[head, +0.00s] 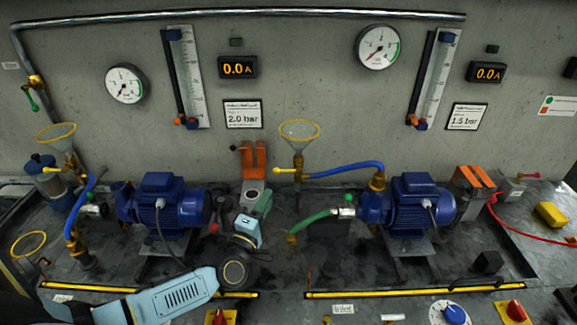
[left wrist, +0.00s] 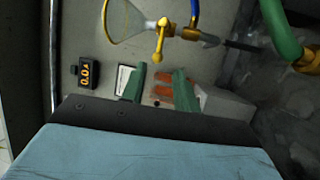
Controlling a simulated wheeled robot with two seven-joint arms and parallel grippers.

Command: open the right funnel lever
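The right funnel (head: 299,131) is a clear cone with a yellow rim on a brass stem in front of the wall. Its yellow lever (head: 286,170) sticks out to the left from the brass valve below it. In the left wrist view the funnel (left wrist: 126,20) and the yellow lever (left wrist: 160,42) show at the top, beyond the fingertips. My left gripper (head: 256,201) is below and left of the lever, apart from it. In the left wrist view its two green fingers (left wrist: 160,78) are spread with a gap and nothing held. My right gripper is not in view.
An orange-topped grey block (head: 254,157) stands behind my left gripper. A blue hose (head: 345,168) runs right from the valve. The left pump (head: 165,205) and right pump (head: 410,205) flank the area. A green hose (head: 317,219) lies right of the gripper.

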